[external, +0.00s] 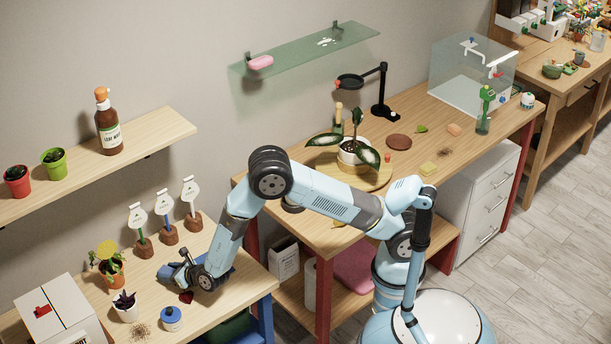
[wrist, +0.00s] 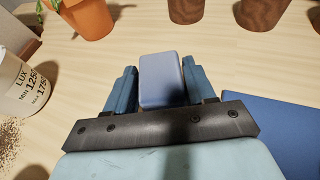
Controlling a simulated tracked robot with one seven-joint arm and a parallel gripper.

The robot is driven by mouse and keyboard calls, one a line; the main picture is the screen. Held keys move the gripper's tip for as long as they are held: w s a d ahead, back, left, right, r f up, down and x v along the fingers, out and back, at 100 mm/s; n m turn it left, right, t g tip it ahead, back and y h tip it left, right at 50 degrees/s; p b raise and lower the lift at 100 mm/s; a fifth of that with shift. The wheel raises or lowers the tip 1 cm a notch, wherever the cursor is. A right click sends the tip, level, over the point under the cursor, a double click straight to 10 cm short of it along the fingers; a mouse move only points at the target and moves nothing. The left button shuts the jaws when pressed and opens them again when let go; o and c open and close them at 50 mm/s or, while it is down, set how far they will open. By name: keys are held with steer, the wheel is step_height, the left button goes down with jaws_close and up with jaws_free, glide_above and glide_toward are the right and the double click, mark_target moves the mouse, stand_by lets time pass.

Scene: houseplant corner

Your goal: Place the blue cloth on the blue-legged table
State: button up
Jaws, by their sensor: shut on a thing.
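The blue cloth (wrist: 162,82) is a folded, rounded grey-blue slab between my fingers in the wrist view. My gripper (wrist: 160,90) is shut on it. In the external view my gripper (external: 178,272) is low over the blue-legged table (external: 238,290), among the small pots and label stands. The cloth is mostly hidden by the fingers there. The pale wood tabletop shows around the cloth in the wrist view. I cannot tell whether the cloth touches it.
A flat dark blue thing (wrist: 280,125) lies right of my gripper. Label stands (external: 165,225) are behind, a potted plant (external: 110,265) is left, and a blue-capped jar (external: 171,318) is in front. The red-legged table (external: 325,235) is to the right. The blue-legged table's front right is clear.

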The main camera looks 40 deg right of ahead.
steer(key=shift+f, duration=0.2)
steer(key=o, duration=1)
steer(key=shift+s+r, duration=0.15)
steer(key=v, duration=1.1)
steer(key=shift+s+d, duration=0.25)
steer(key=shift+s, duration=0.05)
